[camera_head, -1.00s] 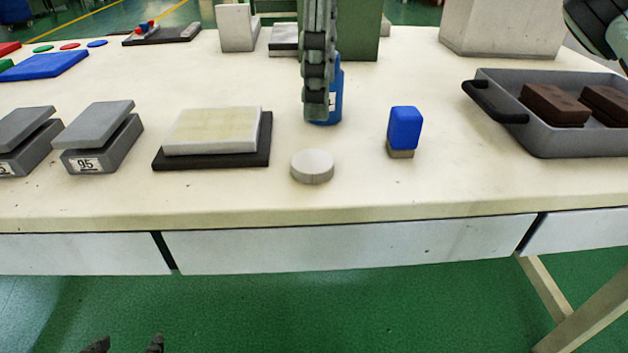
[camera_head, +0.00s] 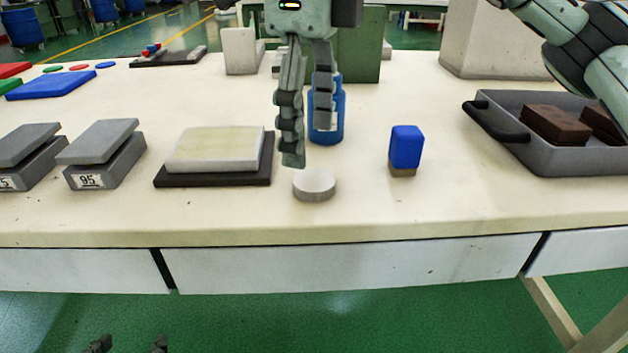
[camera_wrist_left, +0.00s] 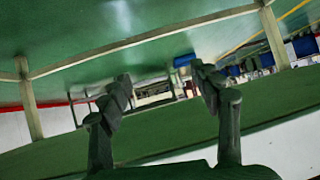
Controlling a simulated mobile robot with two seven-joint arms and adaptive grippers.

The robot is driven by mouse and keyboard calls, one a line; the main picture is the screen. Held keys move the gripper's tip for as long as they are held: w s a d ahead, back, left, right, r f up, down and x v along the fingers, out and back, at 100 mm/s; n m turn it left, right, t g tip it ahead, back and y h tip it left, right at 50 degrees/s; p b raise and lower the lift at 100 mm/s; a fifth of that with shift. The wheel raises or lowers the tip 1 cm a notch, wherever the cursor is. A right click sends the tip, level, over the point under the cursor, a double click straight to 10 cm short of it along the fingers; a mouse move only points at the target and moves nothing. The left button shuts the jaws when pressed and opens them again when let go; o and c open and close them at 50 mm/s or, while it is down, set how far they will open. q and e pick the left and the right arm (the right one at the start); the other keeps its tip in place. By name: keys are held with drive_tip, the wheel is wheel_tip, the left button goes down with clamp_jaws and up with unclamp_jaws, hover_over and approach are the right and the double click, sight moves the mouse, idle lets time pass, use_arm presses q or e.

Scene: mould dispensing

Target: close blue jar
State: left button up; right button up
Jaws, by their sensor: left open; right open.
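The blue jar (camera_head: 334,128) stands upright on the table, partly hidden behind a finger of my right gripper (camera_head: 309,142); its top cannot be made out. A round, pale grey lid-like disc (camera_head: 314,186) lies flat on the table in front of the jar, apart from it. My right gripper is open and empty, pointing down just above and behind the disc, with one fingertip near the disc's left rear. My left gripper (camera_head: 130,345) is low at the bottom left, over the floor. In the left wrist view it also shows open and empty (camera_wrist_left: 160,82).
A blue block with a brown base (camera_head: 406,148) stands to the right. A grey tray (camera_head: 530,150) with brown blocks is further right. A pale slab on a black plate (camera_head: 215,182) and grey scales (camera_head: 105,160) are left. The table (camera_head: 400,205) is bare around the disc.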

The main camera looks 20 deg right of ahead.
sight(314, 179)
drive_tip(key=f, duration=0.5)
drive_tip(key=shift+s+d, duration=0.2)
drive_tip(key=shift+s, duration=0.05)
use_arm(q)
drive_tip(key=shift+w+d+r+t+h, duration=0.15)
drive_tip(key=shift+w+d+r+t, duration=0.1)
drive_tip(key=shift+d+r, duration=0.15)
drive_tip(key=shift+w+d+r+t+h, duration=0.15)
drive_tip(key=shift+w+d+r+t, duration=0.1)
drive_tip(key=shift+d+r, duration=0.15)
drive_tip(key=shift+a, duration=0.2)
use_arm(e)
drive_tip(key=c, duration=0.8)
